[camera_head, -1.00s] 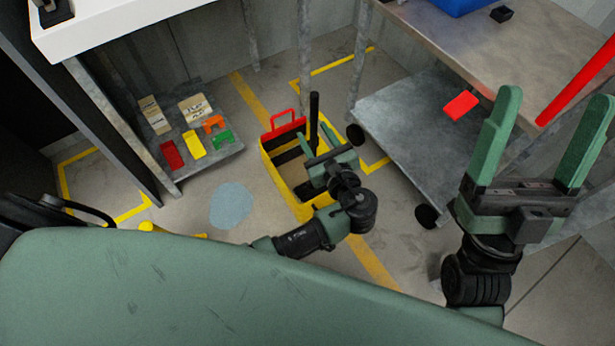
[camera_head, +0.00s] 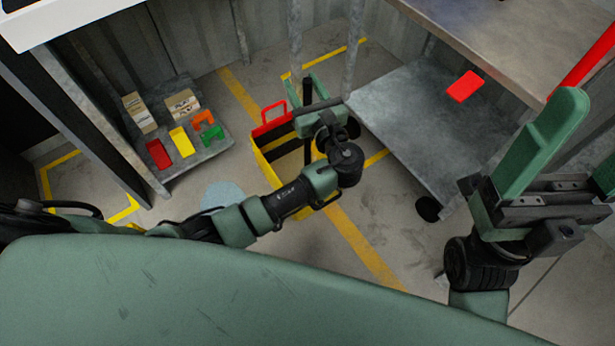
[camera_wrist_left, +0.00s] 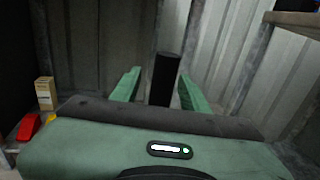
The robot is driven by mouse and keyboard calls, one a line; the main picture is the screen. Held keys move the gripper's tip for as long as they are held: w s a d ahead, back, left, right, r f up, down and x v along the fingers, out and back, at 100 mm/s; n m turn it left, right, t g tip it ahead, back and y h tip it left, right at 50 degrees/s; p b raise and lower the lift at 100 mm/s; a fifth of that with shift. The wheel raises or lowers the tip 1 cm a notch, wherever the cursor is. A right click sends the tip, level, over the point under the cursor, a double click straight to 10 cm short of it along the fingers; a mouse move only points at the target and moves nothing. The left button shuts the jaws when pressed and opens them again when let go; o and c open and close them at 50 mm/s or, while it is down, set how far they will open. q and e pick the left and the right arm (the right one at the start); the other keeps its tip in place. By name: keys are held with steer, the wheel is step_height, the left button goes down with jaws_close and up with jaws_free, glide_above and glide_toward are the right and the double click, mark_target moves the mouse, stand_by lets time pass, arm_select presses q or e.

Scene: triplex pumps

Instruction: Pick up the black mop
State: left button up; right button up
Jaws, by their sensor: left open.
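The black mop's handle (camera_wrist_left: 164,80) stands upright between the two green fingers of my left gripper (camera_wrist_left: 159,85) in the left wrist view. The fingers are apart on either side of it, and I cannot tell whether either one touches it. In the head view, my left gripper (camera_head: 316,90) is over the yellow bucket (camera_head: 264,165) with the red handle and hides most of the mop. The mop's lower end is hidden. My right gripper (camera_head: 588,140) is open and empty at the right, away from the mop.
A low metal shelf (camera_head: 215,155) at left holds boxes and coloured parts. A metal table (camera_head: 500,40) with a lower shelf (camera_head: 400,120) stands close to the bucket's right. A red block (camera_head: 465,86) shows there. Metal posts rise behind the bucket.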

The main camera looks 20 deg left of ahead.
arm_select(q)
jaws_close()
stand_by(1.4)
